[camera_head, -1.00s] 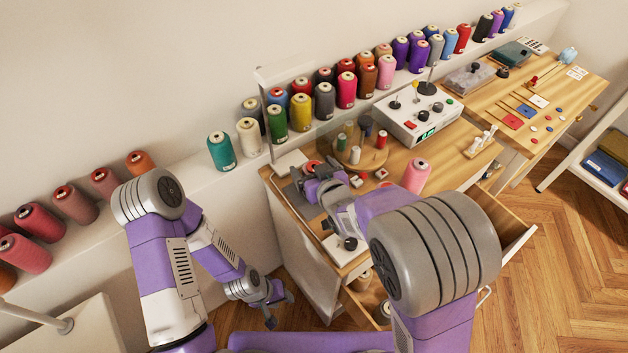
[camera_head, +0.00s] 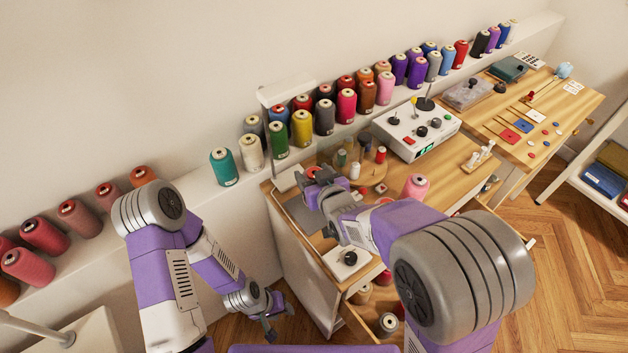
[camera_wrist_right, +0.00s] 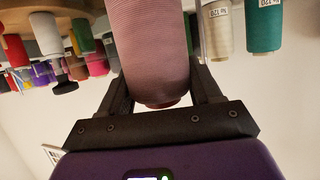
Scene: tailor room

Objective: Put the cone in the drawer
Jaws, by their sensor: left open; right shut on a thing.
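My right gripper (camera_head: 318,178) is shut on a dusty pink cone of thread (camera_wrist_right: 150,50), which fills the middle of the right wrist view between the fingers. In the head view that gripper is over the back left of the wooden table, and its fingers mostly hide the cone. An open drawer (camera_head: 352,322) juts out below the table's near left end. Cones (camera_head: 387,323) stand inside it, partly covered by my right arm. My left gripper (camera_head: 277,318) is open and empty, low in front of the wall, left of the drawer.
Another drawer (camera_head: 527,240) is open farther right. A pink cone (camera_head: 415,187) stands on the table (camera_head: 455,160), near a round wooden stand with small spools and a white control box (camera_head: 418,128). Many coloured cones line the wall ledge (camera_head: 190,190).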

